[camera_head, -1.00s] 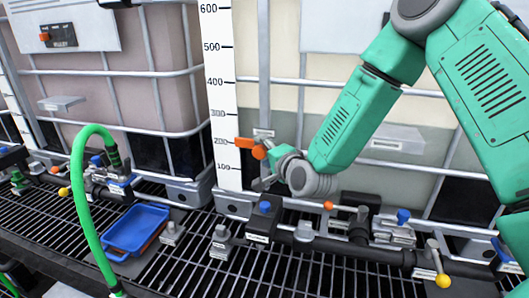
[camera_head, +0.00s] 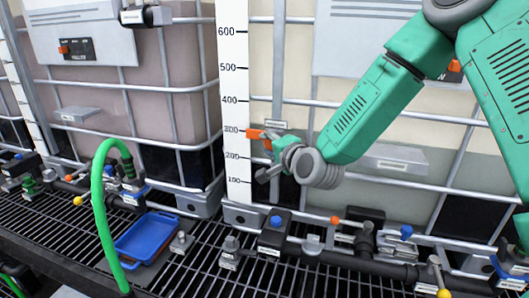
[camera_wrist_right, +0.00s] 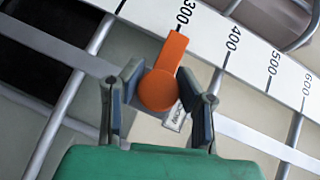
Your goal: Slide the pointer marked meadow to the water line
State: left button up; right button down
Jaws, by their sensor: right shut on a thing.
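The orange pointer (camera_head: 258,134) sits against the white scale (camera_head: 234,110), with its tip at about the 300 mark. In the right wrist view its round knob (camera_wrist_right: 158,92) is between my right gripper's fingers, and a partly hidden white tag (camera_wrist_right: 174,117) lies beside it. My right gripper (camera_head: 275,146) is shut on this pointer. The tote behind has a cream upper part and a grey-green lower part (camera_head: 337,150). My left gripper is out of view.
Metal cage bars (camera_head: 350,104) cross the tote in front. Below, black piping with valves (camera_head: 385,268) runs along a grating (camera_head: 200,270). A blue tray (camera_head: 147,237) and a green hose (camera_head: 98,200) are at the left.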

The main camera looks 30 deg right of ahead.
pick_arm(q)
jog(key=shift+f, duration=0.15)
pick_arm(e)
jog(key=shift+d+f, duration=0.25)
jog(key=shift+d, duration=0.1)
jog(key=c, duration=1.3)
grip_release()
jog(key=shift+o, duration=0.9)
jog(key=shift+s+d, duration=0.1)
jog(key=shift+d, duration=0.05)
jog(key=shift+d+f, duration=0.1)
jog(key=shift+d, duration=0.3)
jog(key=shift+s+a, duration=0.15)
jog(key=shift+a, duration=0.1)
jog(key=shift+s+a, duration=0.2)
jog(key=shift+s, duration=0.05)
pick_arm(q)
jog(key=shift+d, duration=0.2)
pick_arm(e)
jog(key=s+r, duration=0.2)
jog(key=s, duration=0.9)
jog(key=shift+a, duration=0.35)
